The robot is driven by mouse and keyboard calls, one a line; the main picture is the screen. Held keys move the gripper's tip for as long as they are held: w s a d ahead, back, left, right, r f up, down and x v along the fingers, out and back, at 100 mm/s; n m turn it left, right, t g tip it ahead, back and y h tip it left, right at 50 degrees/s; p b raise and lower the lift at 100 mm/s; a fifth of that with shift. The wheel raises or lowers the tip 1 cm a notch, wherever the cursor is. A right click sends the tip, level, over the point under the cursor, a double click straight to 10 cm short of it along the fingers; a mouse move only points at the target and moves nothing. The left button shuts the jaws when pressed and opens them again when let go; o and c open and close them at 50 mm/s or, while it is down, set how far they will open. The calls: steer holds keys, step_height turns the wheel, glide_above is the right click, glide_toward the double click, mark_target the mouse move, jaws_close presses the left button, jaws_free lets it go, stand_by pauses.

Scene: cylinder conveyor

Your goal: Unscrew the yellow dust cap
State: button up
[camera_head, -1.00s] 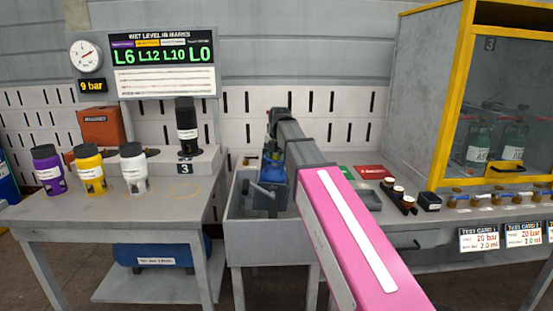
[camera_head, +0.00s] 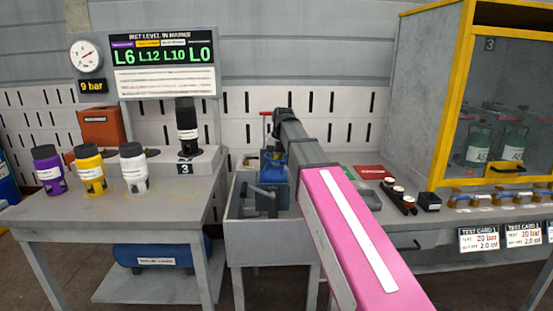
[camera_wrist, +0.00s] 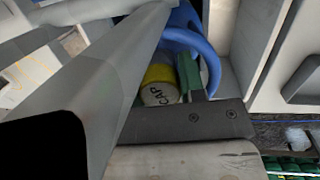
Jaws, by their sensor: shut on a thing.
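The yellow dust cap (camera_wrist: 160,82) has a pale face marked CAP and shows in the wrist view, beside a green block. A blue curved guard (camera_wrist: 205,50) arches around it. The blue cylinder (camera_head: 273,163) is above a grey vise (camera_head: 267,199) in the head view. The cap is hidden in the head view. My gripper (camera_wrist: 163,76) is at the cap and shut on it. A large grey shape covers the left of the wrist view, and the fingertips' contact is not clearly visible. Whether the cap has come off its thread cannot be told.
A red T-shaped handle (camera_head: 266,114) stands just left of my arm. The left table (camera_head: 150,215) bears purple, yellow and white containers. A yellow-framed cabinet (camera_head: 455,95) stands at the right. Several small fittings lie along the right bench.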

steer(key=shift+f, duration=0.1)
steer(key=o, duration=1)
steer(key=shift+c, duration=0.2)
steer(key=shift+d+r, duration=0.15)
steer(key=shift+r, duration=1.15)
steer(key=shift+f, duration=0.15)
steer(key=shift+f, duration=1.1)
steer(key=shift+r, duration=0.1)
